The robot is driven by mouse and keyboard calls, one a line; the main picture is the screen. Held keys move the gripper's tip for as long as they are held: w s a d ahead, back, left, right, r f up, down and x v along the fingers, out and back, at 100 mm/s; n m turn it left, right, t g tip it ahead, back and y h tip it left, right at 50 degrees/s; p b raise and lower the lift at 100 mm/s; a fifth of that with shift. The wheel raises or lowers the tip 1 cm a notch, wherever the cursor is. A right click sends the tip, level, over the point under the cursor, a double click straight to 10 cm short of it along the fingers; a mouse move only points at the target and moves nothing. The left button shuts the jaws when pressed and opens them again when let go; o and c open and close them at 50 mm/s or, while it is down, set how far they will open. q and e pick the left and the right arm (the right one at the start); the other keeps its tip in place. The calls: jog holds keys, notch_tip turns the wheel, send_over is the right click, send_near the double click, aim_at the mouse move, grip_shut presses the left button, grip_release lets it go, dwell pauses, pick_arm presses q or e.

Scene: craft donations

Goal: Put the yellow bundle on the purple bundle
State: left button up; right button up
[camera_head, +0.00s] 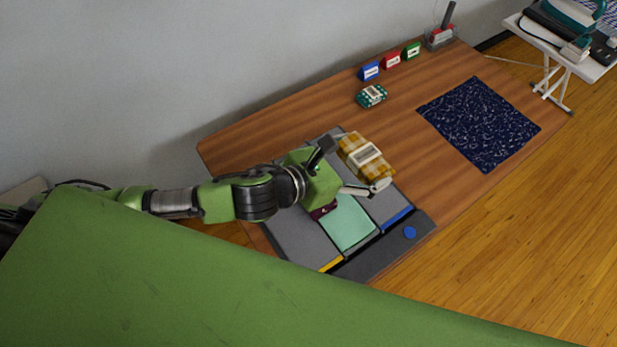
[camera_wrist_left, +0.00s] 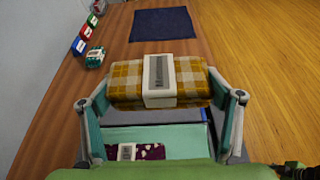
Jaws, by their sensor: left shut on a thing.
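The yellow bundle (camera_head: 376,167) is a yellow-and-white checked cloth roll with a pale label band. My left gripper (camera_head: 352,165) is shut on it and holds it over the grey tray. In the left wrist view the yellow bundle (camera_wrist_left: 183,80) sits between the two fingertips (camera_wrist_left: 165,97). The purple bundle (camera_wrist_left: 148,152) is a dark purple patterned cloth with a white label, in the tray's middle teal section below. In the head view only a small dark part of the purple bundle (camera_head: 321,211) shows beside the gripper, which hides the rest. My right gripper is not in view.
The grey tray (camera_head: 290,228) has a teal middle section (camera_head: 348,222), with yellow and blue edge marks. A teal checked bundle (camera_head: 371,95) and blue, red and green label blocks (camera_head: 391,61) stand farther back. A dark blue patterned cloth (camera_head: 478,122) lies at the right.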

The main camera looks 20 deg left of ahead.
pick_arm(q)
jog(key=a+f, duration=0.2)
jog(key=a, duration=0.1)
jog(key=s+a+f, duration=0.1)
jog(key=a+f, duration=0.2)
jog(key=a, duration=0.1)
jog(key=a+f, duration=0.2)
jog(key=a, duration=0.1)
jog(key=shift+s+a+f, duration=0.2)
jog(key=shift+f, duration=0.15)
jog(key=shift+a+f+p, duration=0.15)
jog(key=shift+a+f, duration=0.05)
jog(key=shift+f, duration=0.6)
jog(key=shift+a+f+p, duration=0.15)
jog(key=shift+a+f, duration=0.05)
jog(key=shift+f, duration=1)
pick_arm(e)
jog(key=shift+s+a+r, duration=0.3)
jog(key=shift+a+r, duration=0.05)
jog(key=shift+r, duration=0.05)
pick_arm(q)
jog(key=shift+f, duration=0.1)
jog(key=o, duration=1.1)
jog(key=shift+o, duration=0.2)
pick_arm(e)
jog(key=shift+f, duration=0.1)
